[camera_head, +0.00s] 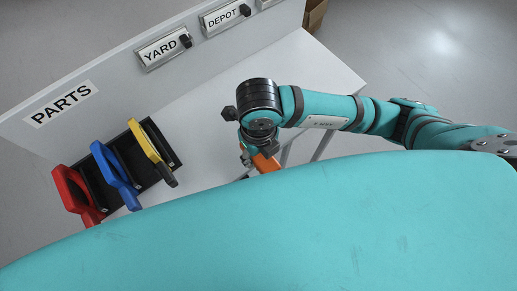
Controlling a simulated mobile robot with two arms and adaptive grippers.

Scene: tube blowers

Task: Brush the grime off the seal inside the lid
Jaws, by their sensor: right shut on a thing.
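My right gripper (248,151) is at the middle of the head view, over the front edge of the white table. It is shut on an orange thing (265,162), of which only a short block shows. The gripper hides the rest, so I cannot tell if it is a brush. No lid, seal or grime shows in this view. My left gripper is not in view.
On the white table (205,105) a dark tray (174,160) holds red (72,190), blue (114,176) and yellow (150,150) handled tools. Behind stands a panel labelled PARTS (61,104), YARD (161,49) and DEPOT (222,18). My teal body covers the lower picture.

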